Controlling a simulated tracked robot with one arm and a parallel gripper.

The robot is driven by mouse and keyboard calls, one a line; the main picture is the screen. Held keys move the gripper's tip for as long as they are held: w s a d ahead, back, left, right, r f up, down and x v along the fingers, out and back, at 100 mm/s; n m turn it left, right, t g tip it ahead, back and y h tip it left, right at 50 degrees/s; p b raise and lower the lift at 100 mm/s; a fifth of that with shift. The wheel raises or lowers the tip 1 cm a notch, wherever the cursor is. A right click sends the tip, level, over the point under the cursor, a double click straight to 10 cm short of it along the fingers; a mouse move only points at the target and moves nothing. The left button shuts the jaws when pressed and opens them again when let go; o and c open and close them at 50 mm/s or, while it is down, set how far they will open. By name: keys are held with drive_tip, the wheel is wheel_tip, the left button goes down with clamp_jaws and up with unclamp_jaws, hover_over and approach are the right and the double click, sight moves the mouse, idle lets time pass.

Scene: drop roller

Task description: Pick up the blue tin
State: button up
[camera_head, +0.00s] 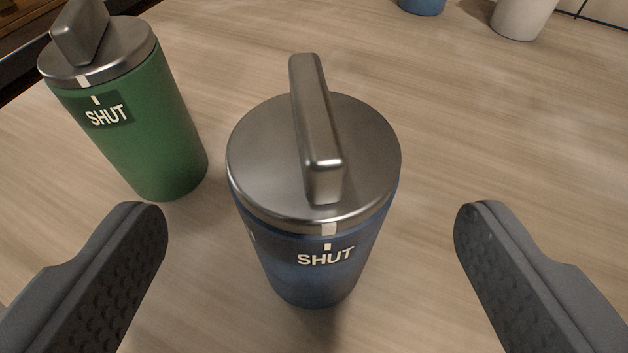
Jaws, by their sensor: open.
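The blue tin (313,270) stands upright on the wooden table in the middle of the view. It has a round metal lid (262,160) with a raised bar handle (318,130). A white "SHUT" label and a white mark on its body line up with a white mark on the lid's rim. My gripper (312,228) is open, with one dark, ridged finger on each side of the blue tin in the picture. Gaps show between the tin and both fingers, and nothing is held.
A green tin (150,140) with a similar metal lid and "SHUT" label stands close at the left, beyond the left finger. A blue object (422,5) and a whitish cup-like object (521,17) are partly cut off at the top right. The table (480,130) is clear right of the tin.

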drive_tip(key=shift+f+b+x, duration=0.15)
drive_tip(key=shift+b+x, duration=0.1)
drive_tip(key=shift+x, duration=1.35)
drive_tip(key=shift+f+b+x, duration=0.15)
drive_tip(key=shift+b+x, duration=0.05)
drive_tip(key=shift+x, duration=1.35)
drive_tip(key=shift+w+f, duration=0.15)
drive_tip(key=shift+w, duration=0.3)
drive_tip(key=c, duration=1.2)
